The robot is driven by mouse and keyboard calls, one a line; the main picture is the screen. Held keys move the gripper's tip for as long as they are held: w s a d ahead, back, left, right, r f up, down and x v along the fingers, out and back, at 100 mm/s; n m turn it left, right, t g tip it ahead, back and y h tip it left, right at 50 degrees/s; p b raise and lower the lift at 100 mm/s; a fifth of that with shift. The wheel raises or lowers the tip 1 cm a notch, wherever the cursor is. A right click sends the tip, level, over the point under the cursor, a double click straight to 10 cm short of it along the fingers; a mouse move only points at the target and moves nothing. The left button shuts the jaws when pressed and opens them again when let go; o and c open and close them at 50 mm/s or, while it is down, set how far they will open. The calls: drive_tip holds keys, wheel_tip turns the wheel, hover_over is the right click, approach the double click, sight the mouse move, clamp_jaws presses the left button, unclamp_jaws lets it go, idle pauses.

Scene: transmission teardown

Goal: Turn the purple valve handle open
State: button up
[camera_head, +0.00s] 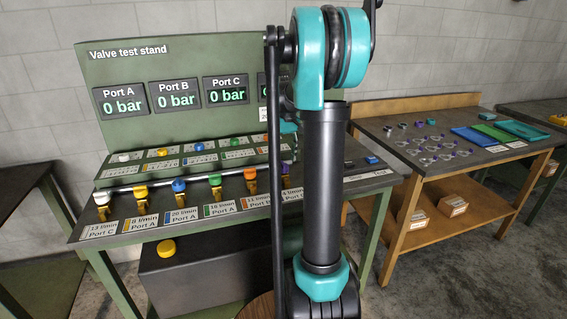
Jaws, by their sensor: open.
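The valve test stand (185,62) stands at the left in the head view. A row of valves with coloured handles runs along the front of its bench. The purple valve handle (285,168) shows only as a small patch at the right end of this row, beside my arm. My arm hides most of it, so I cannot tell how it is turned. My gripper cannot be made out; my arm's upright links fill the middle of the view and may cover it.
Port A, B and C displays read 0 bar. A wooden table (400,190) with small parts and trays (522,129) stands at the right, with floor between.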

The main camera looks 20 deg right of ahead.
sight(286, 165)
wheel_tip(286, 165, up, 9)
drive_tip(key=shift+d, duration=0.35)
idle(0.3)
drive_tip(key=s+a+f+t, duration=0.1)
drive_tip(key=s+a+f, duration=0.3)
drive_tip(key=s+f, duration=0.3)
drive_tip(key=s+a+f+m+t, duration=0.1)
drive_tip(key=s+a+f+t, duration=0.1)
drive_tip(key=s+a+f, duration=0.2)
drive_tip(key=s+a+f+m+t, duration=0.1)
drive_tip(key=s+a+f, duration=0.3)
drive_tip(key=s+f, duration=0.6)
drive_tip(key=s, duration=0.5)
drive_tip(key=shift+a+f+h, duration=0.25)
drive_tip(key=shift+a+h, duration=0.1)
drive_tip(key=shift+h, duration=0.05)
drive_tip(key=shift+w, duration=0.1)
